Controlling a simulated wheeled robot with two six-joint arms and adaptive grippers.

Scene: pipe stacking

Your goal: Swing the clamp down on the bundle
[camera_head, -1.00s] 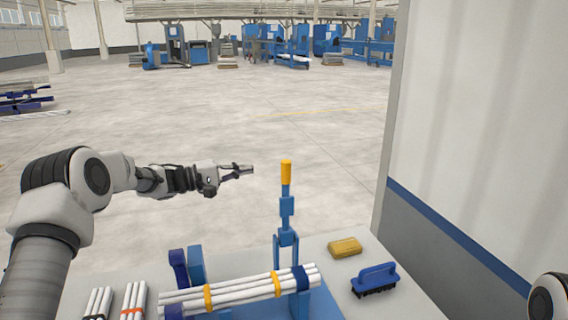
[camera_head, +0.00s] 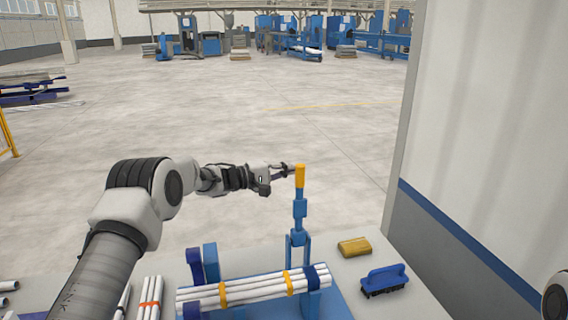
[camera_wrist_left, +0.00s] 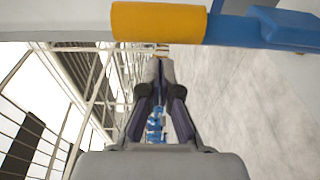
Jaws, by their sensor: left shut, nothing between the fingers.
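The clamp (camera_head: 300,208) is a blue upright lever with a yellow handle end, standing raised behind the right end of the bundle. The bundle (camera_head: 254,291) of white pipes with yellow bands lies in the blue cradle (camera_head: 313,302). My left gripper (camera_head: 290,170) is shut and empty, its tips beside the yellow handle, on its left in the head view. In the left wrist view the yellow handle (camera_wrist_left: 158,22) lies across the top, beyond the fingertips (camera_wrist_left: 160,66). I cannot tell whether they touch. My right gripper is not in view.
A yellow block (camera_head: 354,247) and a blue brush (camera_head: 384,280) lie on the table right of the clamp. Loose white pipes (camera_head: 149,298) with an orange band lie left of the cradle. A pale wall (camera_head: 490,130) stands at the right.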

